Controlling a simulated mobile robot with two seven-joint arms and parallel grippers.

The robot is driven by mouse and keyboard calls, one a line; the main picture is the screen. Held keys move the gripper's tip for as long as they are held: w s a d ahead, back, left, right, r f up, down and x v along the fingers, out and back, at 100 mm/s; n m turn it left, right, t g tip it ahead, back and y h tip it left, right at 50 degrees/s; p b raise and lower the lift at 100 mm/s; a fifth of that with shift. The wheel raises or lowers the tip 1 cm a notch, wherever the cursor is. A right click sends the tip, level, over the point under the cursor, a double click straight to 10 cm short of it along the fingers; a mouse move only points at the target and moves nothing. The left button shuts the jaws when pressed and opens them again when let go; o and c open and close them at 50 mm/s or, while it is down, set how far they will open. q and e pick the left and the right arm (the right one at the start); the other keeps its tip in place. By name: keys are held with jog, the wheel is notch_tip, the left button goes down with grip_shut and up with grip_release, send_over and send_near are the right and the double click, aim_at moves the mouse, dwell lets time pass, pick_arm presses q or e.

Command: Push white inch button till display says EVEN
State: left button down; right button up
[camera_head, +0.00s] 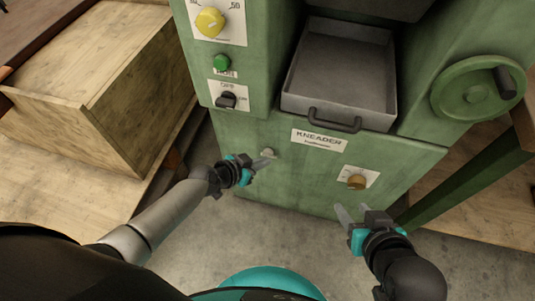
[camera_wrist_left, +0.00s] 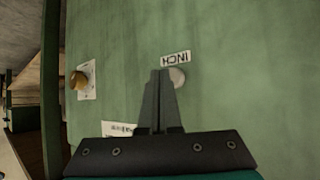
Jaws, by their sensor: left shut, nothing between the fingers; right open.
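The white inch button (camera_head: 269,152) is a small round knob on the green machine's lower front panel. In the left wrist view the button (camera_wrist_left: 178,77) sits beside the INCH label (camera_wrist_left: 176,58), partly behind my fingers. My left gripper (camera_head: 268,160) is shut and empty, its tips very close to the button; I cannot tell whether they touch it. The left fingers also show in the wrist view (camera_wrist_left: 160,75). My right gripper (camera_head: 351,208) is open and empty, in front of the panel's lower right. I see no display reading EVEN.
A grey tray (camera_head: 335,104) and green handwheel (camera_head: 478,92) are above. A wooden crate (camera_head: 90,90) stands left.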

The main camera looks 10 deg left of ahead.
pick_arm(q)
jog(key=shift+w, duration=0.6)
dwell(0.7)
jog(key=shift+s, duration=0.15)
dwell(0.3)
jog(key=shift+s, duration=0.8)
jog(key=shift+s, duration=0.1)
jog(key=shift+s+a+p, duration=0.1)
jog(key=shift+s+p, duration=0.35)
jog(key=shift+s, duration=1.95)
